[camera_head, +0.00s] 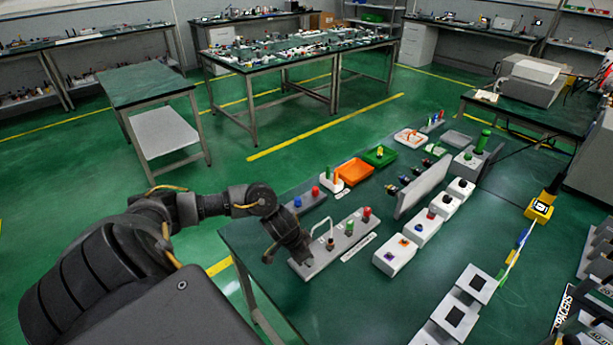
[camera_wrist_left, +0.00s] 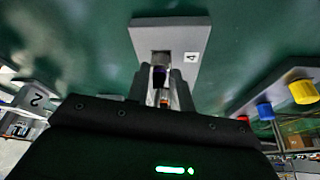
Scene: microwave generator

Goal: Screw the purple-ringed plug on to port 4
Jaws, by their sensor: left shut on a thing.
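My left gripper (camera_head: 300,256) is at the left end of a long grey block near the table's left edge. In the left wrist view the gripper (camera_wrist_left: 161,96) is shut on a dark plug with a purple band (camera_wrist_left: 159,78). The plug is in line with a metallic port (camera_wrist_left: 161,58) on a grey plate, beside a label reading 4 (camera_wrist_left: 193,57). The plug's end is at or against the port; I cannot tell whether it is threaded on. In the head view the gripper hides the plug. My right gripper is not in view.
A grey plate labelled 2 (camera_wrist_left: 36,98) lies left in the wrist view. Red, blue and yellow (camera_wrist_left: 303,91) knobs stand at the right. In the head view white boxes (camera_head: 395,256), an upright grey panel (camera_head: 421,190) and an orange tray (camera_head: 354,171) stand farther right.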

